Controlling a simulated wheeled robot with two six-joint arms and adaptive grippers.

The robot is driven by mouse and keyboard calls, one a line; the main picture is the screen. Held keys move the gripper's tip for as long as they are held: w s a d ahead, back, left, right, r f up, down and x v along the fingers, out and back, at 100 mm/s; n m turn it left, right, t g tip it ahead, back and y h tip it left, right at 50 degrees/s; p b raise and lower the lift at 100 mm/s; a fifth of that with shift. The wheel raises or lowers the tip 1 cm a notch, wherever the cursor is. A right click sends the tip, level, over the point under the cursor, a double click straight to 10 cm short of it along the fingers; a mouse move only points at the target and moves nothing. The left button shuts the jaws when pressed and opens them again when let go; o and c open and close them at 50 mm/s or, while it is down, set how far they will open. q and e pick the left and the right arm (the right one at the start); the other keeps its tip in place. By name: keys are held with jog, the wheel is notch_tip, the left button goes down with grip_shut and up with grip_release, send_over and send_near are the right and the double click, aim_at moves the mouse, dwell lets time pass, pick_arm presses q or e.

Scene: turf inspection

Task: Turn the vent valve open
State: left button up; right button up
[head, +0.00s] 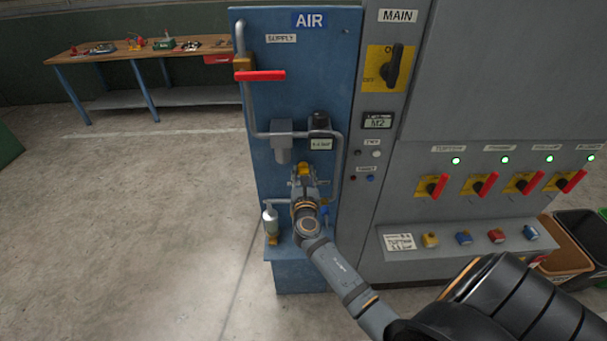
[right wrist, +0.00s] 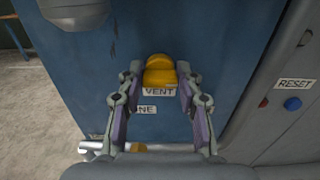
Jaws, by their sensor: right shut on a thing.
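The vent valve has a yellow knob (right wrist: 160,70) on the blue air panel, just above a label reading VENT (right wrist: 158,91). In the head view a little of the yellow knob (head: 304,168) shows at the tips of my right gripper (head: 304,176). In the right wrist view my right gripper (right wrist: 160,76) has one finger on each side of the knob and is shut on it. Part of the knob's lower side and the second label are hidden. My left gripper is in neither view.
The blue air panel (head: 262,100) carries grey pipes and a red supply lever (head: 260,76). To its right stands a grey cabinet (head: 465,95) with a MAIN switch (head: 393,68) and several red handles. A workbench (head: 150,52) is at the far left. The left floor is clear.

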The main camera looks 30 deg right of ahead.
jog(key=shift+c, duration=0.9)
jog(key=shift+m, duration=0.4)
jog(key=shift+f+m+b, duration=0.15)
jog(key=shift+m+b, duration=0.7)
jog(key=shift+m, duration=0.15)
jog(key=m+b, duration=0.3)
jog(key=m, duration=0.3)
jog(key=shift+s+d+f+b, duration=0.1)
jog(key=shift+d+b, duration=0.05)
jog(key=shift+b, duration=0.2)
jog(key=shift+m+b, duration=2.65)
jog(key=shift+m, duration=2.05)
